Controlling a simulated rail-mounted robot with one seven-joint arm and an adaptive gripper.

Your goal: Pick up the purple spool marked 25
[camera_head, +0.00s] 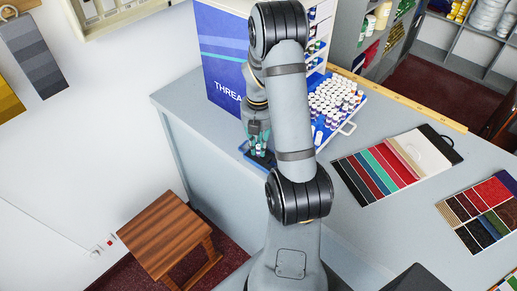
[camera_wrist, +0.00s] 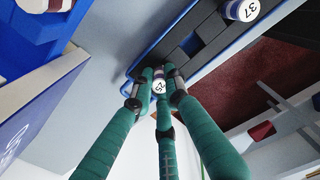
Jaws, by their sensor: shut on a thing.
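My gripper (camera_wrist: 160,80) has green fingers, and in the wrist view they close around a small spool (camera_wrist: 159,87) with a white top and dark digits that look like 25. The fingers hide nearly all of its side, so its thread colour is hard to see. It is at the edge of a dark slotted tray with a blue rim (camera_wrist: 185,48); I cannot tell whether it is clear of the tray. In the head view my gripper (camera_head: 257,135) is low over the same small tray (camera_head: 246,152) on the grey counter, partly hidden by my arm.
A spool marked 37 (camera_wrist: 243,10) stands in the slotted tray. A blue thread cabinet (camera_head: 222,60) stands behind my gripper. A blue tray of many white-topped spools (camera_head: 345,127) is to the right. Swatch cards (camera_head: 376,170) lie farther right. A wooden stool (camera_head: 165,235) is on the floor.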

